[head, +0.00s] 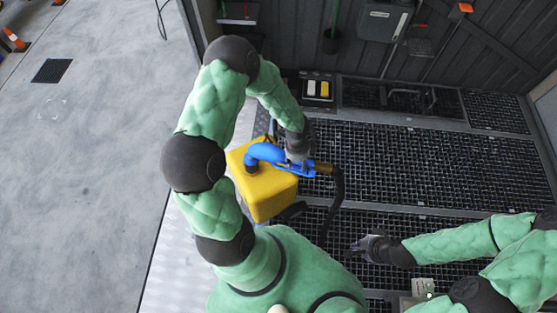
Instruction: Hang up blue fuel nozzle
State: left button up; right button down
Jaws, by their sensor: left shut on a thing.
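The blue fuel nozzle (268,153) is in the head view, left of centre, with its curved blue end over the top of a yellow canister (262,196). I cannot tell whether that end sits in the canister's opening or just above it. My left gripper (297,158) is shut on the nozzle's body and hides part of it. A black hose (338,190) runs from the nozzle's brass-coloured end down towards the grating. My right gripper (362,247) is low in the view, apart from the nozzle, over the grating; its fingers are too small to read.
A dark grated floor (430,165) lies to the right. A small panel with white and yellow parts (318,89) stands behind the nozzle. A grey box (385,20) hangs on the dark back wall. Open concrete (80,180) lies left, with orange cones (14,40) far off.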

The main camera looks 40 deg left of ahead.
pick_arm(q)
jog(key=shift+w+r+p, duration=0.1)
jog(key=shift+r+p, duration=4.85)
jog(key=shift+r, duration=0.9)
grip_shut()
